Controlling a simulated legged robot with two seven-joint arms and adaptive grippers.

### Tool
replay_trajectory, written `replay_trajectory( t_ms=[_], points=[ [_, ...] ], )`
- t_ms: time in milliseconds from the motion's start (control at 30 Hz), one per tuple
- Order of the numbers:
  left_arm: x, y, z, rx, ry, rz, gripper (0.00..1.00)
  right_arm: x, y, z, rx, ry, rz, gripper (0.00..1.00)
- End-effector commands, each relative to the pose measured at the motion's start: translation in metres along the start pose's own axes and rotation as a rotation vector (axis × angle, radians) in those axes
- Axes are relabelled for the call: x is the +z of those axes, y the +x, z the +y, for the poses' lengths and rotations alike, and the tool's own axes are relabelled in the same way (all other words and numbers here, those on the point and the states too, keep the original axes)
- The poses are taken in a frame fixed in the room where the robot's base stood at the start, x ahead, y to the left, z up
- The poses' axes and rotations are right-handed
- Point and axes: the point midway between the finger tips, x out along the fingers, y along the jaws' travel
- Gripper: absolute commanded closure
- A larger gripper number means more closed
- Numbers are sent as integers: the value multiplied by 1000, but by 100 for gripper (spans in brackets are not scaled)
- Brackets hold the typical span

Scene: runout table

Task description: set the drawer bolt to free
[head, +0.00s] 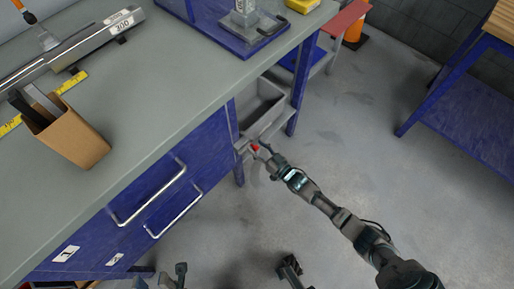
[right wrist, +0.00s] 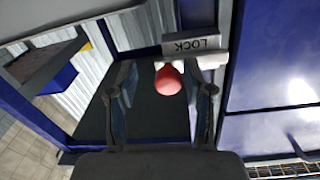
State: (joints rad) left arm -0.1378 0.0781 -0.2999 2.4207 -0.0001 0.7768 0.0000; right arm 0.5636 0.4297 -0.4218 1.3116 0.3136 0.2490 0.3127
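The drawer bolt shows as a small red knob (head: 255,147) at the right end of the blue drawer cabinet, beside the table leg. In the right wrist view the round red knob (right wrist: 168,80) sits on a pale mount beside a grey plate marked LOCK (right wrist: 192,45), whose lettering is upside down. My right gripper (right wrist: 162,92) is open, with one finger on each side of the knob and visible gaps between. In the head view my right gripper (head: 266,153) is at the knob, too small to read. My left gripper (head: 173,276) is low at the bottom edge, partly cut off.
The blue drawers have two metal handles (head: 160,200). A grey bin (head: 262,107) sits below the tabletop, past the bolt. The tabletop (head: 165,85) carries a brown box (head: 75,135) and a metal rail (head: 75,45).

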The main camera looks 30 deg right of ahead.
Motion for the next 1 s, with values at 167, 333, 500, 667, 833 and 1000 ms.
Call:
replay_trajectory(
  t_ms=[167, 333, 500, 667, 833, 1000],
  points=[
    [-3, 0, 1, 4, 1, 5, 60, 1, -5, -1, -1, 0, -1, 49],
    [-3, 0, 0, 3, 0, 5, 60, 2, -33, -1, -1, 1, -2, 49],
    [-3, 0, 1, 3, 0, 5, 60, 3, -73, 0, -1, 2, -3, 49],
    [-3, 0, 1, 3, 0, 4, 60, 3, -102, 2, 0, 2, -3, 49],
    [-2, 0, 1, 3, 0, 4, 60, 2, -118, 2, 0, 2, -2, 49],
    [-2, 0, 1, 2, 0, 4, 60, 2, -120, 2, 0, 2, 0, 49]
  ],
)
